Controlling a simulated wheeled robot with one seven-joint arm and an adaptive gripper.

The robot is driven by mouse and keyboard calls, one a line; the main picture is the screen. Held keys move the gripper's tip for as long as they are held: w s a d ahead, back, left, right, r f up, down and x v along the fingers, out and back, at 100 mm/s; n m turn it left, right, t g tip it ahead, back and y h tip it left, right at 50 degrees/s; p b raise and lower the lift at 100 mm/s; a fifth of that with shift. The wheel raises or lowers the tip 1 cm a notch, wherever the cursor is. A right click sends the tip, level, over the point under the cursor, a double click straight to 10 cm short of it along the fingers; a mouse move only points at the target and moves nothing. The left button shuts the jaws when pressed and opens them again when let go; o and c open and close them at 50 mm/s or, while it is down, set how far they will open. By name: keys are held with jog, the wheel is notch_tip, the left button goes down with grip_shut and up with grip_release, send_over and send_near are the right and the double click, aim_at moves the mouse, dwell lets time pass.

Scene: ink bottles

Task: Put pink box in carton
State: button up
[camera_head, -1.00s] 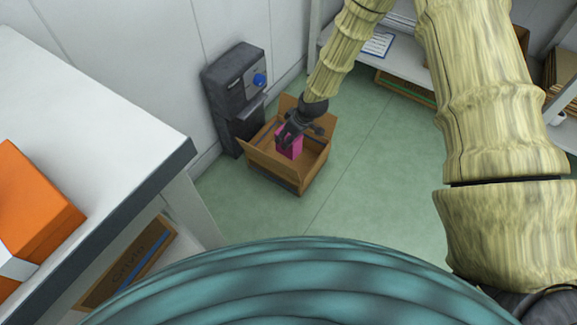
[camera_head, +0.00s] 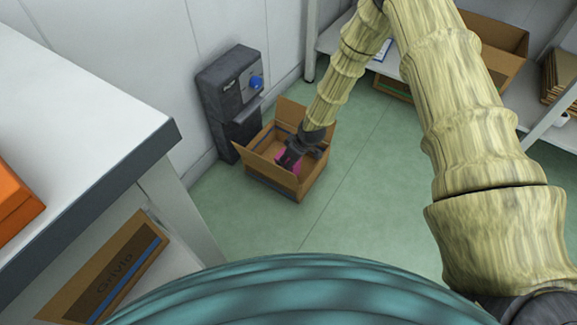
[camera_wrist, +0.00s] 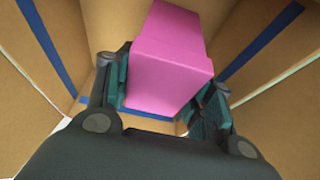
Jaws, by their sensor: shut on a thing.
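The pink box (camera_wrist: 168,60) is between the two fingers of my gripper (camera_wrist: 165,98) in the wrist view, and both fingers close on its sides. The carton (camera_head: 273,184) is an open brown box with raised flaps on the green floor. My gripper (camera_head: 291,158) reaches down into the carton in the head view. Only a bit of the pink box (camera_head: 285,165) shows there, low inside the carton walls. Brown walls with blue stripes surround the box in the wrist view. I cannot tell whether the box touches the carton's bottom.
A dark grey machine (camera_head: 229,100) with a blue knob stands by the wall, close behind the carton. A white table (camera_head: 70,130) is at the left, with an orange box (camera_head: 14,205) on it. Shelves (camera_head: 540,140) are at the right. The floor right of the carton is clear.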

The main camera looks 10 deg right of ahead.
jog(key=shift+f+b, duration=0.45)
jog(key=shift+f, duration=1)
jog(key=shift+f, duration=0.1)
jog(key=o, duration=1.1)
jog(key=p+v, duration=0.5)
jog(key=v, duration=0.7)
